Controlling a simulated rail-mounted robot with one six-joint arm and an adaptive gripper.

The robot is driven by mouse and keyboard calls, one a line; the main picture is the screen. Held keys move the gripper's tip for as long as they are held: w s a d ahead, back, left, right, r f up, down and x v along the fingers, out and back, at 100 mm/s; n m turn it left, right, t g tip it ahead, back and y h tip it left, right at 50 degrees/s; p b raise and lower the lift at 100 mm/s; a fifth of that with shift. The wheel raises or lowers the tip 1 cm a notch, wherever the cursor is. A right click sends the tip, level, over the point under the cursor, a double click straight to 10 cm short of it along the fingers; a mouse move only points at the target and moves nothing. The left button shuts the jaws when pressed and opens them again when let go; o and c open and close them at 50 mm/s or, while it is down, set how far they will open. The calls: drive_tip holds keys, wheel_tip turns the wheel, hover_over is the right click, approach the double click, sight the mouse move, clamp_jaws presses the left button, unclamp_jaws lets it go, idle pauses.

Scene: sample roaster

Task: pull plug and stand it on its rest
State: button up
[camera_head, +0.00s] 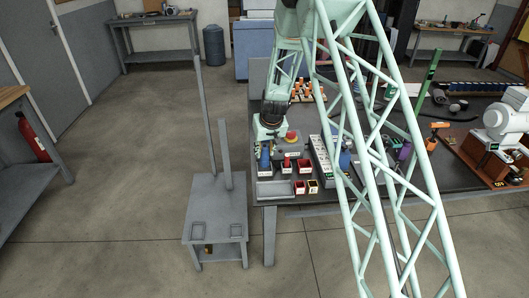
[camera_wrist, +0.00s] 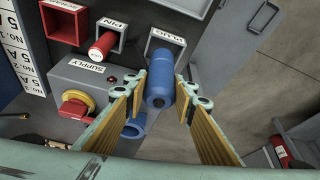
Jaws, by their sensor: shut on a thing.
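The blue plug (camera_wrist: 159,88) is between the two fingers of my gripper (camera_wrist: 162,80), which is shut on it. Its far end overlaps the square rest marked PLUG (camera_wrist: 178,39). I cannot tell whether it touches the rest or is just above it. A blue socket (camera_wrist: 134,127) with an open mouth is on the grey SUPPLY box (camera_wrist: 88,70), partly behind my left finger. In the head view my gripper (camera_head: 268,138) is low over the bench's near left corner, with the blue plug (camera_head: 265,158) below it.
A red pin (camera_wrist: 103,46) stands in the rest marked PIN, left of the PLUG rest. Small red holders (camera_head: 304,166) sit nearby on the bench. A grey stand (camera_head: 216,205) is left of the bench, with floor around it.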

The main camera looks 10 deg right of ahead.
sight(265, 157)
drive_tip(key=shift+f+b, duration=1.6)
drive_tip(key=shift+f, duration=0.35)
drive_tip(key=o, duration=1)
drive_tip(key=shift+r, duration=0.15)
drive_tip(key=shift+v, duration=5.85)
drive_tip(key=shift+r, duration=0.15)
